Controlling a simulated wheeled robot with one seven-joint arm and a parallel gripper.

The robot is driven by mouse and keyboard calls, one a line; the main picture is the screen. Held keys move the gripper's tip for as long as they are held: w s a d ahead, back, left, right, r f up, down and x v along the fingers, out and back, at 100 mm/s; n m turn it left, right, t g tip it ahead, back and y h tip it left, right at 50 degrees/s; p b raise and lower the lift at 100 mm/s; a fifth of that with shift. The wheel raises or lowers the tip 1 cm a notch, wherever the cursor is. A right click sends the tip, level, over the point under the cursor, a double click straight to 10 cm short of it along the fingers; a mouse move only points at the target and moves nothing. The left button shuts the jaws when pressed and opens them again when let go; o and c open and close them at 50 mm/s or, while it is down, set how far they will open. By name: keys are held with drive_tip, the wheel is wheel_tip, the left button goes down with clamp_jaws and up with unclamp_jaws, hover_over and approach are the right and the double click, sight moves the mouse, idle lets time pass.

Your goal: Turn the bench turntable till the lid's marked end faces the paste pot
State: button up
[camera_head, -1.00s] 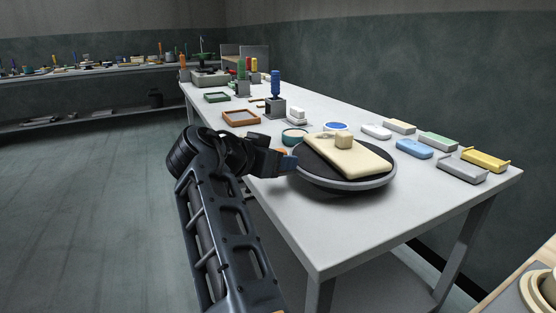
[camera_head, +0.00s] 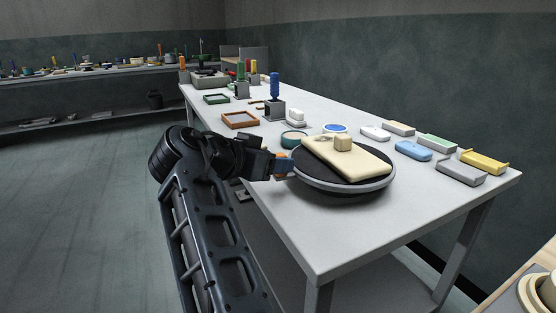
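The bench turntable (camera_head: 373,187), a dark round disc with a grey rim, stands near the front of the bench. A cream oblong lid (camera_head: 367,163) with a block-shaped knob lies on it, running from back left to front right. I cannot make out a mark on either end. A teal pot (camera_head: 293,141) stands just behind the turntable's left side, and a white dish with a blue middle (camera_head: 335,128) stands behind it; I cannot tell which is the paste pot. My gripper (camera_head: 287,166) is at the turntable's left rim; contact and finger opening are unclear.
Blue (camera_head: 413,151), grey (camera_head: 461,172) and yellow (camera_head: 485,161) pieces lie right of the turntable. A blue-handled tool in a grey block (camera_head: 274,109) and a brown tray (camera_head: 240,120) stand further back. The bench's front right is clear.

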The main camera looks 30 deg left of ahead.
drive_tip(key=v, duration=0.5)
drive_tip(key=shift+a+f, duration=0.15)
drive_tip(key=shift+a, duration=0.1)
